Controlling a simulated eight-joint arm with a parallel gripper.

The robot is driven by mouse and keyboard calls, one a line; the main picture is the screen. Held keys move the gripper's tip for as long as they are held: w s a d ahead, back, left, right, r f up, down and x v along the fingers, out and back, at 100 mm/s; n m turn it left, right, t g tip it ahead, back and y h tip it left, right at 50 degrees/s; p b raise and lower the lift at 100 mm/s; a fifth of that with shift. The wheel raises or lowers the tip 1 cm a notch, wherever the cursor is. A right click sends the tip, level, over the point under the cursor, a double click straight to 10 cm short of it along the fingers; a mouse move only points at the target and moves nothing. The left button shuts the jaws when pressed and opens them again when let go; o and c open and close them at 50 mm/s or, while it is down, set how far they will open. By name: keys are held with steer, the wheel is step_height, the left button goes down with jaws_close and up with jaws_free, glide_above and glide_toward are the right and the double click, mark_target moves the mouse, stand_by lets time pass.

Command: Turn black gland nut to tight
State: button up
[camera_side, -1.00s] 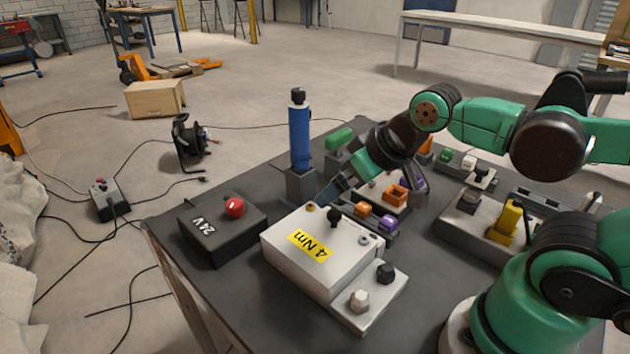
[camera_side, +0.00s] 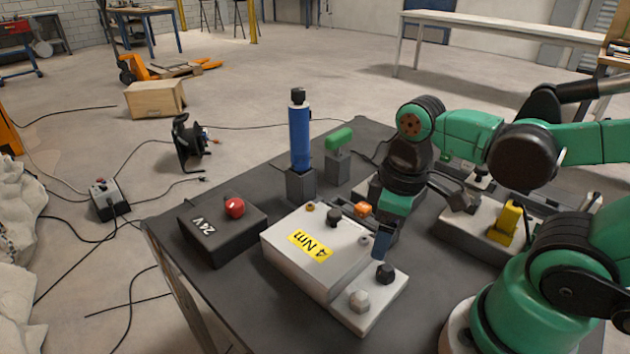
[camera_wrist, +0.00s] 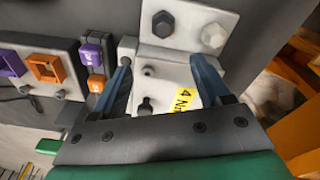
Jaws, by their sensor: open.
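A black hex nut (camera_side: 385,272), which looks like the black gland nut, stands on the light grey plate (camera_side: 375,318) at the front right of the white box (camera_side: 295,262) marked 4 Nm. In the wrist view the black nut (camera_wrist: 163,24) is at top centre, beyond my fingertips. A silver hex nut (camera_side: 359,300) stands beside it and also shows in the wrist view (camera_wrist: 213,37). My gripper (camera_side: 379,243) points down near the box's right end, behind the black nut and apart from it. In the wrist view its blue fingers (camera_wrist: 163,62) are spread, with nothing held.
A black knob (camera_side: 333,217) and small fittings stand on the box top. A black 24V box (camera_side: 220,238) with a red button is at left. A blue cylinder (camera_side: 300,140) stands behind. Orange and purple blocks (camera_wrist: 95,55) lie beside my left finger. The table's front left is clear.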

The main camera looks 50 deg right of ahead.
mark_target(387, 267)
steer(key=shift+s+f+n+g, duration=0.4)
steer(key=shift+s+g, duration=0.1)
steer(key=shift+s, duration=0.2)
steer(key=shift+f, duration=2.55)
jaws_close()
